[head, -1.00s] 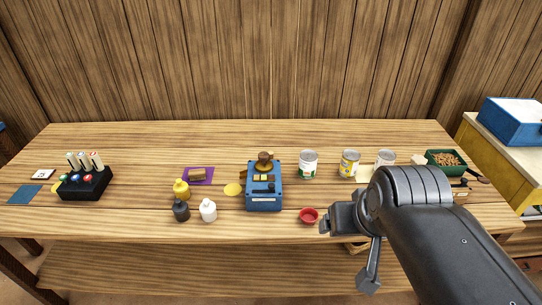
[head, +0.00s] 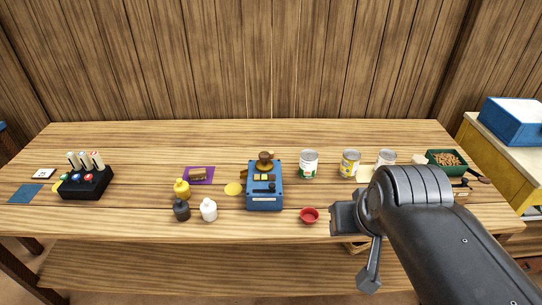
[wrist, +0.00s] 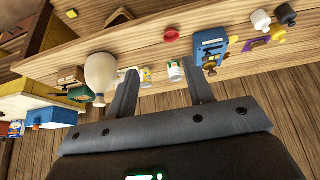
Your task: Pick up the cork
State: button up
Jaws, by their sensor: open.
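I cannot pick out the cork with certainty in either view. A pale, bulb-shaped bottle (wrist: 101,72) stands beside the left finger in the wrist view. Its narrow neck points down in that picture, with a small tip at its end that may be a stopper. In the head view only a pale piece of it (head: 417,159) seems to show behind my arm. My gripper (wrist: 160,72) is open and empty, its two fingers wide apart. In the head view the end of my arm (head: 343,219) is over the table's front edge, right of the red bowl.
The wooden table (head: 130,225) holds a blue device (head: 264,199), a red bowl (head: 309,215), a green-labelled can (head: 308,165), a yellow-labelled can (head: 350,163) and another can (head: 386,158). A green tray (head: 431,161) of brown pieces is at the right. Small bottles (head: 182,189) stand left of the device.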

jog(key=w+a+r+n, duration=0.1)
jog(key=w+r, duration=0.1)
jog(key=w, duration=0.6)
jog(key=w+a+r+n, duration=0.1)
jog(key=w+r, duration=0.1)
jog(key=w, duration=0.5)
jog(key=n+g+y, duration=0.2)
jog(key=n, duration=0.1)
send_over(271, 153)
jog(key=s, duration=0.2)
jog(key=f, duration=1.8)
jog(key=d+f, duration=0.1)
jog(key=f, duration=0.8)
jog(key=shift+w+f, duration=0.25)
jog(key=shift+f, duration=0.05)
jog(key=shift+x, duration=2.65)
jog(key=shift+d+t, duration=0.1)
jog(key=shift+t, duration=0.2)
jog(key=shift+s, duration=0.1)
jog(key=shift+c, duration=0.5)
grip_shut()
